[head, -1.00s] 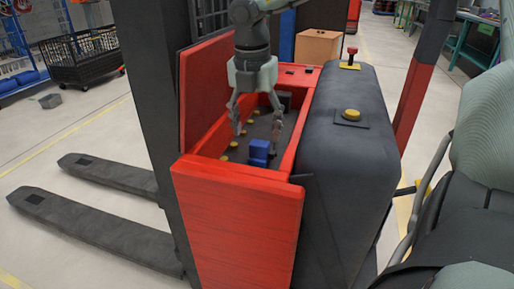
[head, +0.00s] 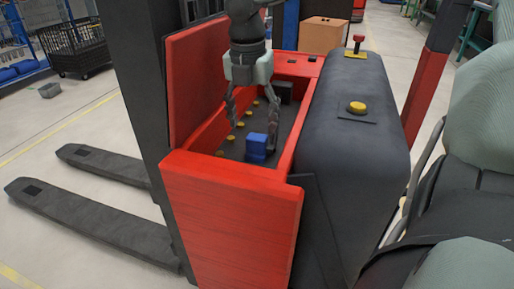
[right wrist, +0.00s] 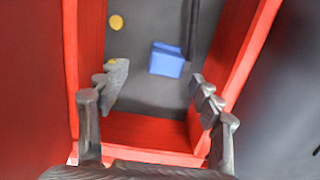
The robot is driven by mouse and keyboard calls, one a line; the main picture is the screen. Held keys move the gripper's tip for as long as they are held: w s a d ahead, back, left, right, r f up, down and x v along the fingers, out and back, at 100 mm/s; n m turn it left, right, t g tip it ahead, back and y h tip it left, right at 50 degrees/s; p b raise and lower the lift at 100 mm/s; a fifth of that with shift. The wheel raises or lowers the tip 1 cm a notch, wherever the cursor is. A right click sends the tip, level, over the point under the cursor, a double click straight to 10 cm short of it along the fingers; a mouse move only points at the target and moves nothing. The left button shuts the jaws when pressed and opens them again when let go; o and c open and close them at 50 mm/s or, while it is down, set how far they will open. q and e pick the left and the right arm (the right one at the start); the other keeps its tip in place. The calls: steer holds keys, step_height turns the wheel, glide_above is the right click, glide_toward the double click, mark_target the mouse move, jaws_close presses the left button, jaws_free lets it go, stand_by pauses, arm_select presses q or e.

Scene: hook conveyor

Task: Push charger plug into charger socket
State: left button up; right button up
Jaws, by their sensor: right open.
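A blue block (head: 257,147), which looks like the charger plug, sits on the dark floor of the red-walled compartment (head: 232,180) in the head view. In the right wrist view the blue block (right wrist: 166,60) lies beyond the fingers, with a dark bar or cable beside it. My right gripper (head: 252,131) reaches down into the compartment, fingers spread and empty, over and around the block's position. In the right wrist view my right gripper (right wrist: 160,80) is open. A dark box (head: 286,91) at the compartment's far end may be the socket; I cannot tell. My left gripper is out of view.
Several yellow round caps (head: 240,125) line the compartment's left side. A raised red panel (head: 193,88) bounds the left, and a dark cover with a yellow button (head: 357,107) the right. A cardboard box (head: 324,35) stands behind.

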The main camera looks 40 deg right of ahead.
mark_target(257, 137)
steer(key=shift+d+f, duration=0.1)
steer(key=shift+f, duration=0.7)
steer(key=f, duration=0.3)
steer(key=d+f, duration=0.1)
steer(key=shift+s+f+p, duration=0.25)
steer(key=shift+p, duration=0.1)
steer(key=shift+f, duration=0.2)
steer(key=c, duration=1)
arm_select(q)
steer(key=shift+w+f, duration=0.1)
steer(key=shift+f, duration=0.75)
arm_select(e)
steer(key=shift+c, duration=1)
